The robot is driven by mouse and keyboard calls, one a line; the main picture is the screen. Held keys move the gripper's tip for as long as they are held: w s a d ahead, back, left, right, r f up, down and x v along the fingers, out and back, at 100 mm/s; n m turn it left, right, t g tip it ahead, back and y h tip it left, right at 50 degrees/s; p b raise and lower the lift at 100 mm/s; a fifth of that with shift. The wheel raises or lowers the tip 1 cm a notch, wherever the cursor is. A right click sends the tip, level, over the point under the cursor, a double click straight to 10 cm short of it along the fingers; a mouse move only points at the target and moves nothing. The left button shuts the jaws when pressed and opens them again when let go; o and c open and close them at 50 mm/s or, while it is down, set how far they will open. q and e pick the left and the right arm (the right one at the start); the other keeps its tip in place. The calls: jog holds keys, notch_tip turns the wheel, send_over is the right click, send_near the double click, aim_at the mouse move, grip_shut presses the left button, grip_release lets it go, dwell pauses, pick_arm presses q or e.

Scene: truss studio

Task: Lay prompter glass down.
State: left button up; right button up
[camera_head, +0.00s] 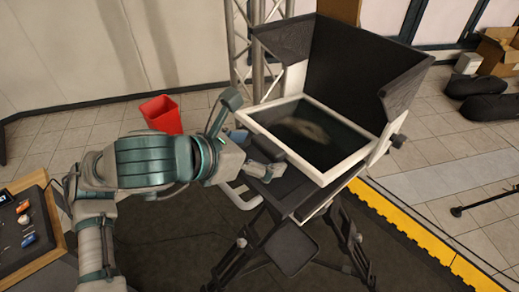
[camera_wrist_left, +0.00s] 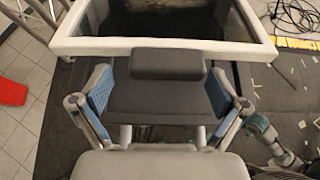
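The prompter glass (camera_head: 303,134) is a dark pane in a white frame, lying close to level under a black hood (camera_head: 345,68) on a stand. In the left wrist view the glass (camera_wrist_left: 165,18) is at the top, cut off by the picture edge. A dark padded block (camera_wrist_left: 168,65) sits at the near edge of the frame. My left gripper (camera_head: 258,160) is at that near edge. In the left wrist view my left gripper (camera_wrist_left: 160,92) is open, its blue pads wide apart on either side of the block. A teal and grey part, likely my right arm, shows at lower right; its fingers are unclear.
A red bin (camera_head: 162,115) stands behind my left arm. A table (camera_head: 30,230) with small items is at the left. Tripod legs (camera_head: 350,240) spread below the prompter. Yellow edging (camera_head: 420,236) runs along the mat. Black bags (camera_head: 487,106) and a cardboard box (camera_head: 497,52) lie far right.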

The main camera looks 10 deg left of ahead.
pick_arm(q)
jog(key=shift+s, duration=0.15)
jog(key=v, duration=1.2)
jog(key=shift+a+f, duration=0.1)
